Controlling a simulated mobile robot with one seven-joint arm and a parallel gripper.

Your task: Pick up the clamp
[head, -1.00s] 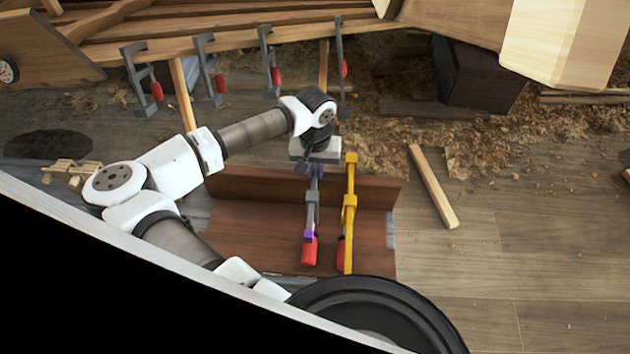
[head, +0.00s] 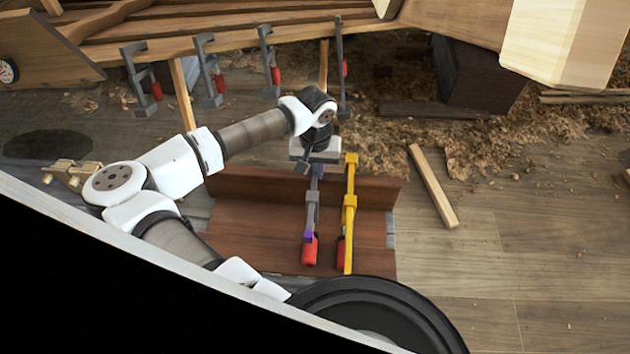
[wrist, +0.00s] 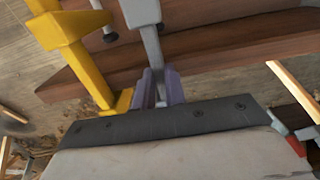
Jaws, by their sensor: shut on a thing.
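A grey clamp (head: 313,210) with a red handle and a purple band lies over the brown wooden boards in the head view. A yellow clamp (head: 349,212), also with a red handle, is just to its right. My gripper (head: 316,168) is at the top end of the grey clamp. In the wrist view my gripper (wrist: 159,88) has its purple-grey fingers shut on the grey clamp's bar (wrist: 151,45). The yellow clamp (wrist: 79,50) stands close on the left there. I cannot tell whether the grey clamp is clear of its support.
Several grey clamps (head: 211,72) with red handles hang along the hull's edge behind. The brown board (head: 255,235) is below the held clamp. A loose wooden stick (head: 433,187) and shavings lie on the floor at right. A dark block (head: 480,75) stands at the back.

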